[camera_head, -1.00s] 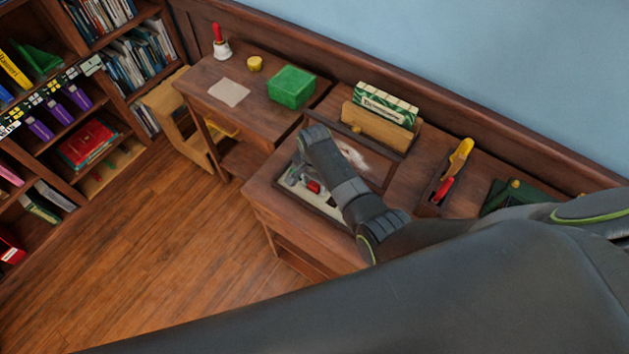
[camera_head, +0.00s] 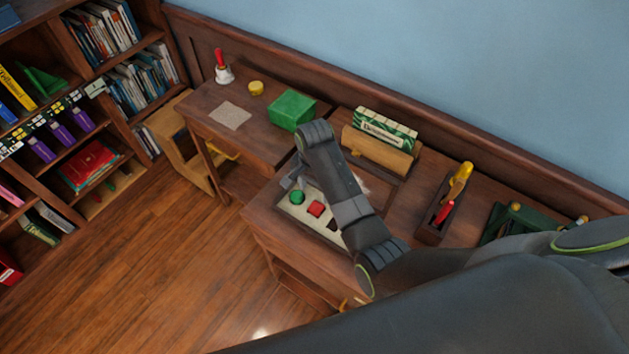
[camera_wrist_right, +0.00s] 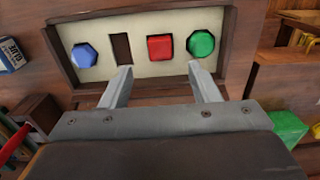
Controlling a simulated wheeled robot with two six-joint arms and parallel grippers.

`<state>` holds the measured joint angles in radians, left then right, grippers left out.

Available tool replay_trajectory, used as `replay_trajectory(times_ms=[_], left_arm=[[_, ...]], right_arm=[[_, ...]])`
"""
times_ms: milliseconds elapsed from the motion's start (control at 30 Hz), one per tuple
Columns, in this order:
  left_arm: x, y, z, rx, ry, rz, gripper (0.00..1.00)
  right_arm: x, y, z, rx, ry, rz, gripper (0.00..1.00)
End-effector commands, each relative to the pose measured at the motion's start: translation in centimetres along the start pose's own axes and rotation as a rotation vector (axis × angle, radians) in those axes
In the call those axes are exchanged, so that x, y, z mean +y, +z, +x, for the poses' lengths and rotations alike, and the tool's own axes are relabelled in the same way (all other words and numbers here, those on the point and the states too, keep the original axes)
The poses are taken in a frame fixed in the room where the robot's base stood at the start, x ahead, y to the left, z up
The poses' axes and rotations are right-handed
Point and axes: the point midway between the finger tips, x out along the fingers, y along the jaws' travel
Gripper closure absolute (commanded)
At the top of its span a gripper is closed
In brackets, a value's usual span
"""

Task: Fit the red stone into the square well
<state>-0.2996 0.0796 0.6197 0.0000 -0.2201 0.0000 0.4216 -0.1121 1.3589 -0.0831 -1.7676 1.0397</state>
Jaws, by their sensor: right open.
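The red stone (camera_head: 315,208) lies in the cream puzzle board, with a dark square edge showing around part of it in the right wrist view (camera_wrist_right: 160,48). It looks seated in the square well; its exact depth is hard to tell. A green stone (camera_wrist_right: 201,44) is beside it and a blue stone (camera_wrist_right: 84,55) is at the far side. A dark rectangular well (camera_wrist_right: 121,48) between blue and red is empty. My right gripper (camera_wrist_right: 162,82) is open and empty, its fingers apart from the red stone. My left gripper is not in view.
A green box (camera_head: 291,112), a bell (camera_head: 223,70) and a yellow disc (camera_head: 256,88) stand on the far desk. Bookcases fill the left.

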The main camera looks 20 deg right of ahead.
Motion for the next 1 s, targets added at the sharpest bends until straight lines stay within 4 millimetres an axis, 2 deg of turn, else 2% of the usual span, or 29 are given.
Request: replay_trajectory(times_ms=[100, 300, 1000], left_arm=[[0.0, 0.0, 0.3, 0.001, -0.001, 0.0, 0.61], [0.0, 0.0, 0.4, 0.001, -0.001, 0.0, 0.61], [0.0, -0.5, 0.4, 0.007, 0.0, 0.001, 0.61]], right_arm=[[-0.1, -0.1, -1.7, 0.002, -0.003, 0.0, 0.44], [0.0, 0.0, -2.9, 0.001, 0.0, -0.001, 0.44], [0.0, 0.0, -3.0, 0.0, 0.001, 0.0, 0.44]])
